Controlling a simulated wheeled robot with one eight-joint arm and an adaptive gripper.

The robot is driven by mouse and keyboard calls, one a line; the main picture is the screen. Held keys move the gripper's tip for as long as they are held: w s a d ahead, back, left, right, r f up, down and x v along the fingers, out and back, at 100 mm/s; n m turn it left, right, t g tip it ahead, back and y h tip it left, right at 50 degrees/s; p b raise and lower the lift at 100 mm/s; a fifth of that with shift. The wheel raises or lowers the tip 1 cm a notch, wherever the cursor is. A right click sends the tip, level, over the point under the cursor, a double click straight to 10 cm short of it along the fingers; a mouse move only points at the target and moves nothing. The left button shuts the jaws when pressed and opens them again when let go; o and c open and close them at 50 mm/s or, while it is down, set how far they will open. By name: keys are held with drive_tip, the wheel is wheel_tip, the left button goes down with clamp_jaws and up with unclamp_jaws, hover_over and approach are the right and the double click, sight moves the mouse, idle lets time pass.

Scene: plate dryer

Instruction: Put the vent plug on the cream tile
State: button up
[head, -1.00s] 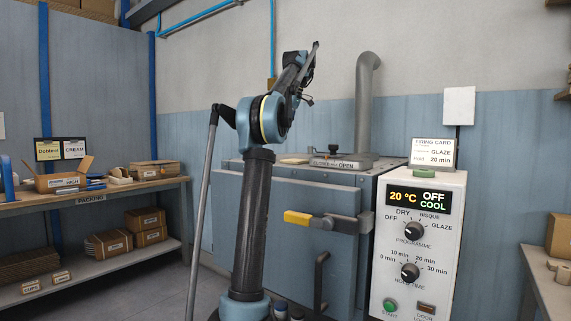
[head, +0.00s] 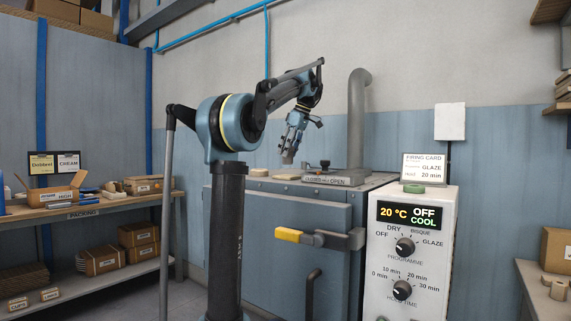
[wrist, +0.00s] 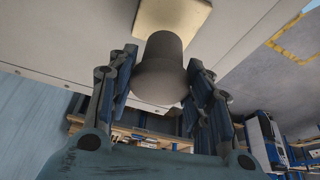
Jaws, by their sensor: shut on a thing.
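The vent plug (wrist: 160,72) is a dull grey-brown, flared piece held between the fingers of my gripper (wrist: 160,88) in the wrist view. In the head view my gripper (head: 290,150) points down above the kiln top, with the plug (head: 287,159) small at its tips. The cream tile (wrist: 172,14) lies on the pale kiln top in the wrist view, just beyond the plug, which overlaps its near edge in the picture. In the head view a cream piece that looks like the tile (head: 258,172) lies left of the gripper. The plug appears raised above the top.
A vent slide labelled CLOSED and OPEN (head: 331,181) with a dark knob (head: 325,163) sits right of my gripper, before the grey flue pipe (head: 357,120). The control box (head: 412,250) stands at the right. A packing bench (head: 95,211) is at the left.

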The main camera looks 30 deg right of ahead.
sight(288, 159)
drive_tip(key=shift+f, duration=2.15)
drive_tip(key=o, duration=1.1)
drive_tip(key=shift+o, duration=0.2)
drive_tip(key=v, duration=1.2)
drive_tip(key=shift+s, duration=0.15)
